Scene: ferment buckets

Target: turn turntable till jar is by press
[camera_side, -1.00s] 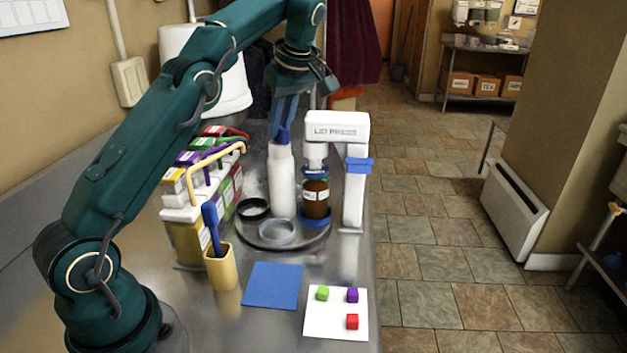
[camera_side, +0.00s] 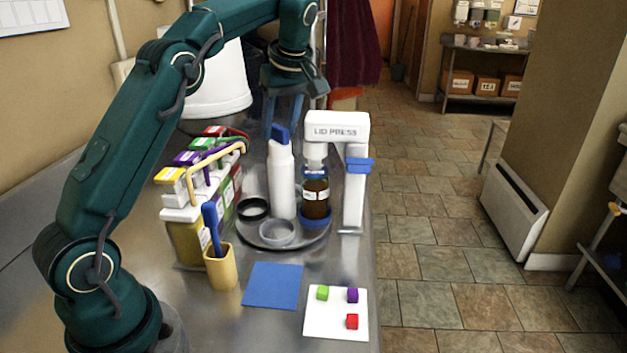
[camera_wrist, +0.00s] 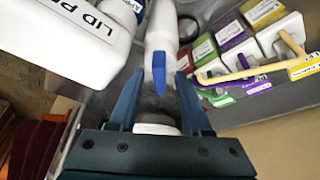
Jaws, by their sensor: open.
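My gripper (camera_side: 282,128) is open and empty, up near the bottle's blue top. In the wrist view, the fingers (camera_wrist: 157,85) are spread with the blue top (camera_wrist: 159,74) showing between them. The jar cannot be made out there.
In front are a tan cup (camera_side: 221,270) with a blue tool, a blue mat (camera_side: 273,286) and a white card (camera_side: 335,328) with coloured cubes. The counter's right edge is close to the press.

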